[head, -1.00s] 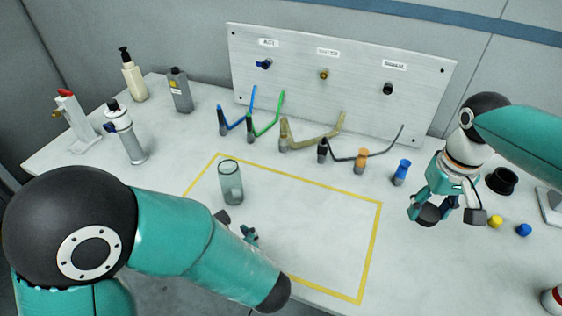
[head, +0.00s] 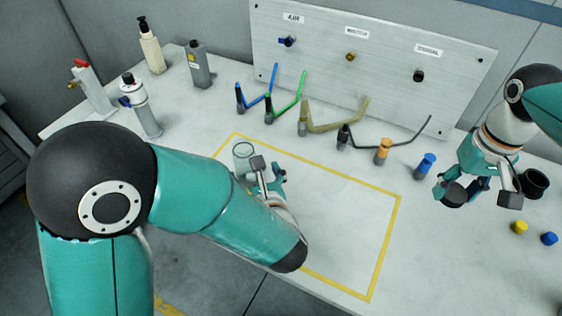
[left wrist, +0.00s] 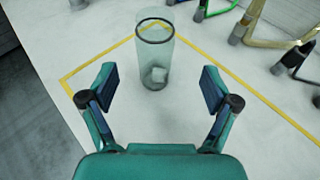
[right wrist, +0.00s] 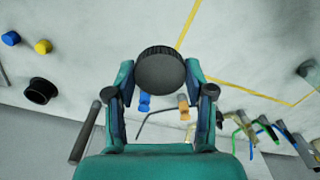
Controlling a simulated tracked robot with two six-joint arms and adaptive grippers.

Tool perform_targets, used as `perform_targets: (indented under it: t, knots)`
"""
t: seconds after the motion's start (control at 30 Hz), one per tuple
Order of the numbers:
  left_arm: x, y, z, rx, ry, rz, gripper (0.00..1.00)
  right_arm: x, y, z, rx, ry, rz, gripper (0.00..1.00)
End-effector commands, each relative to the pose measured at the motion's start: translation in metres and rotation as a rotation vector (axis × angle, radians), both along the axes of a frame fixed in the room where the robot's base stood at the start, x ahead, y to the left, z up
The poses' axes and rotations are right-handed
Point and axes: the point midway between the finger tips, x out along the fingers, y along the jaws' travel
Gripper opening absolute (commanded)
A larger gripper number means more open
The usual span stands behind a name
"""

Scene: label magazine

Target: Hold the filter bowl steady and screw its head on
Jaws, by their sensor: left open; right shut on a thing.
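The filter bowl (head: 243,151) is a clear greenish cylinder standing upright inside the yellow outline near its left corner. In the left wrist view the bowl (left wrist: 155,55) stands ahead, between and beyond the fingertips, with a whitish piece at its bottom. My left gripper (left wrist: 157,86) is open, fingers apart, not touching the bowl. In the head view my left gripper (head: 268,170) is beside the bowl and partly hides it. My right gripper (head: 481,193) is shut on a round black ribbed part, the head (right wrist: 159,69), held above the table at the right.
Coloured hoses with fittings (head: 303,118) stand behind the outline, below an upright panel (head: 370,65) with labelled ports. Bottles and a grey-white canister (head: 143,108) stand at the left. A black cup (head: 534,183) and yellow and blue caps (head: 520,227) lie at the right. The outlined area is mostly clear.

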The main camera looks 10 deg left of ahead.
Motion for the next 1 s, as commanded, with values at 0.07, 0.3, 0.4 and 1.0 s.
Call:
perform_targets:
  t: [0.07,0.3,0.4,1.0]
  knots:
    - [0.012,0.007,-0.005,0.001,0.004,0.006,0.88,0.0,0.0,0.004,0.0,0.0,-0.001,0.4]
    - [0.035,0.017,-0.014,0.0,0.001,0.001,0.88,0.0,-0.001,0.008,0.0,0.001,-0.001,0.4]
    - [0.036,0.017,-0.015,0.0,0.001,0.0,0.88,0.0,-0.001,0.008,0.0,0.001,-0.002,0.4]
    - [0.07,0.039,-0.027,-0.001,0.003,0.001,0.88,-0.001,-0.001,0.024,0.0,0.0,-0.003,0.4]
